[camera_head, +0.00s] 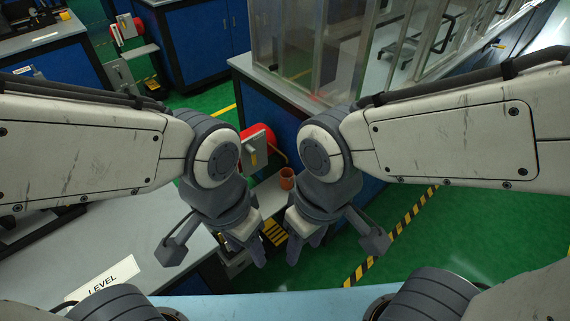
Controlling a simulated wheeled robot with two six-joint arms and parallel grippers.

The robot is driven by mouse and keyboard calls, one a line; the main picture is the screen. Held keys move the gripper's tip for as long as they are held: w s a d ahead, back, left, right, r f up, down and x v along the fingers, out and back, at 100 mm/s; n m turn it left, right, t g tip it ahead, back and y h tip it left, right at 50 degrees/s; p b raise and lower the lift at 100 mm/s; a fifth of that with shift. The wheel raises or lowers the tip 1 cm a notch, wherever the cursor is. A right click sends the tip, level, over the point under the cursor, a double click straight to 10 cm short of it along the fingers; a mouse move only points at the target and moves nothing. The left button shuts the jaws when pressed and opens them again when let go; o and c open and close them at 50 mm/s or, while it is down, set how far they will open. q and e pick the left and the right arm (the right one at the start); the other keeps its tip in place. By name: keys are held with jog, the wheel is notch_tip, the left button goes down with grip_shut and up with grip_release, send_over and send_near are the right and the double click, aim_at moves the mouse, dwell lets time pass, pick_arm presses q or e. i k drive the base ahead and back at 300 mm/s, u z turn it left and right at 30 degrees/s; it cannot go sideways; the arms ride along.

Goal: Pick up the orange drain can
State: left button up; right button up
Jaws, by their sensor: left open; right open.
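The orange drain can (287,178) is a small open-topped cup. It stands upright on a narrow grey shelf (268,196) near the middle of the head view, beyond my grippers. My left gripper (248,255) points down, left of and nearer than the can, and is open and empty. My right gripper (304,248) points down just below the can in the picture and is open and empty. Neither gripper touches the can. My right wrist hides part of the shelf around it.
A grey box with a red round part (259,148) sits just behind the can. A blue cabinet with a clear enclosure (310,50) stands behind it. A grey bench with a LEVEL label (104,281) is at left. Green floor (470,235) with striped tape is open at right.

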aim_at(286, 173)
jog(key=z, duration=1.45)
jog(key=i, duration=1.4)
jog(key=u, duration=2.65)
